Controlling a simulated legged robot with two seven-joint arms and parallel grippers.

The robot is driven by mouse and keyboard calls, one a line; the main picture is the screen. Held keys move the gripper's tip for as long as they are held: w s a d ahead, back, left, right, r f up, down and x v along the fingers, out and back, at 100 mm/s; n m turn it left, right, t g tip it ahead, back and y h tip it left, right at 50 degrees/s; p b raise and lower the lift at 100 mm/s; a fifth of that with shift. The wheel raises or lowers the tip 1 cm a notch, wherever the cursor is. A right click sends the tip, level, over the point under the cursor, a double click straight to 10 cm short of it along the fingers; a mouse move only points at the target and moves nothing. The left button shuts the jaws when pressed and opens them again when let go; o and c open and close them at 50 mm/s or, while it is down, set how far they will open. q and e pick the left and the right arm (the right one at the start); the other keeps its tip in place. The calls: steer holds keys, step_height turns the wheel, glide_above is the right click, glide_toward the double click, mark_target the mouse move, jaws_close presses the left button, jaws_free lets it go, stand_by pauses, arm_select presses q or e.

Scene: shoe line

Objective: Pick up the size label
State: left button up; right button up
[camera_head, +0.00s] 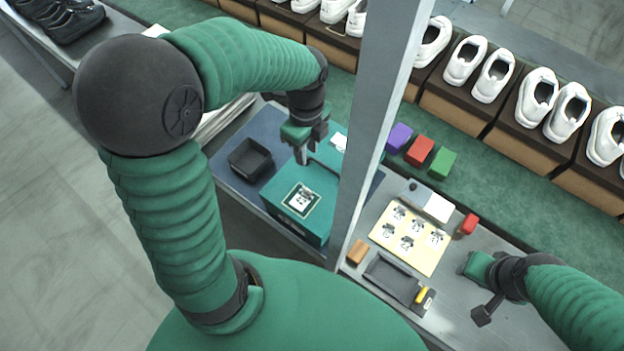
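Several small white labels with black print lie on a pale yellow sheet (424,256) on the right table; one label (435,238) is at its right side. A similar square label (301,200) is on top of a teal box (322,189) at the left. Which one is the size label I cannot tell. My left gripper (303,156) points down over the teal box, behind its label; its finger gap is not clear. My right gripper (474,290) is just right of the yellow sheet, apart from the labels; its fingers are not clear either.
A grey post (380,120) stands between the two work areas. A black tray (250,160) is left of the teal box. On the right table are a dark tray (391,279), an orange block (357,252) and a red block (468,224). White shoes (538,92) on boxes line the back.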

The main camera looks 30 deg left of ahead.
mark_target(301, 198)
arm_select(q)
steer(key=f, duration=0.5)
steer(key=s+f+b, duration=0.1)
steer(key=f, duration=1)
steer(key=shift+s+d, duration=0.35)
steer(key=shift+w, duration=0.1)
jaws_close()
